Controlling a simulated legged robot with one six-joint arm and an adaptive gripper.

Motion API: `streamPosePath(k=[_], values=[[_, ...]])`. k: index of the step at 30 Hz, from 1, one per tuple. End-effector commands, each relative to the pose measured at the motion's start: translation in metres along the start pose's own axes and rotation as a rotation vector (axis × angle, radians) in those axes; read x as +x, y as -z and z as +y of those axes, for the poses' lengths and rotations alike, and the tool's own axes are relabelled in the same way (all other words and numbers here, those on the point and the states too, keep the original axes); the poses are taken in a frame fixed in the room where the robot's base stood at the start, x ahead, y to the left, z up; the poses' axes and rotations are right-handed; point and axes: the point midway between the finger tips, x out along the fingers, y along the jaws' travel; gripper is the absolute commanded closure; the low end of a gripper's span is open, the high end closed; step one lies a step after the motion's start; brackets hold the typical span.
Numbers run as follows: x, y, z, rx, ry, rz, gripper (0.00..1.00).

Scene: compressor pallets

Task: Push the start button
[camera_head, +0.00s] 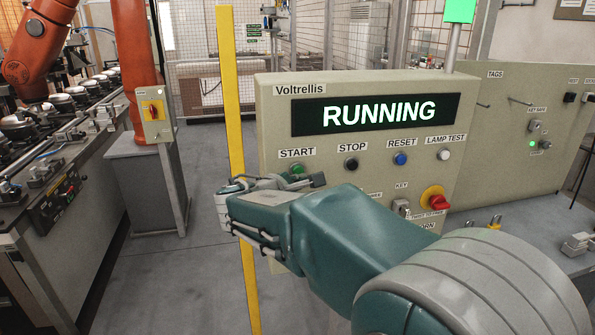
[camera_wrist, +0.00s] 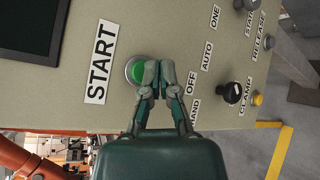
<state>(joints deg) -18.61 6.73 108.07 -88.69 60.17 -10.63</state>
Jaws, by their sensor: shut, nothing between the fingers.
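The start button is a green round button under the START label. In the wrist view the start button (camera_wrist: 138,72) sits in a silver ring, partly hidden by my fingertips. In the head view the start button (camera_head: 297,169) shows just above my gripper. My gripper (camera_wrist: 158,73) is shut and empty, its fingertips over the button's edge; I cannot tell whether they touch it. In the head view my gripper (camera_head: 300,182) is in front of the panel below START. The display (camera_head: 377,113) on the control panel (camera_head: 262,130) reads RUNNING, and the lamp (camera_head: 460,10) above it is green.
STOP (camera_head: 351,163), RESET (camera_head: 400,158) and LAMP TEST (camera_head: 443,154) buttons sit right of START. A red knob on yellow (camera_head: 437,199) is lower right. A yellow post (camera_head: 234,100) stands left of the panel. An orange robot arm (camera_head: 135,50) is farther left.

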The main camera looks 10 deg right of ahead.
Motion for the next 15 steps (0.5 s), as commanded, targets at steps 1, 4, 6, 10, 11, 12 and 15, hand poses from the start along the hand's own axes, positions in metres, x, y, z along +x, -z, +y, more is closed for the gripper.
streamPosePath(k=[1, 4, 6, 10, 11, 12, 15], values=[[-0.001, 0.0, 0.0, 0.0, 0.0, 0.0, 1.0], [0.0, 0.0, 0.0, 0.0, 0.0, 0.0, 1.0], [0.0, 0.0, 0.0, 0.0, 0.0, 0.0, 1.0], [-0.004, -0.003, -0.003, 0.0, -0.001, 0.0, 1.0], [-0.006, -0.004, -0.004, 0.0, 0.0, 0.001, 1.0], [-0.008, -0.006, -0.006, 0.0, 0.0, 0.001, 1.0], [-0.014, -0.011, -0.01, -0.001, 0.0, 0.001, 1.0]])
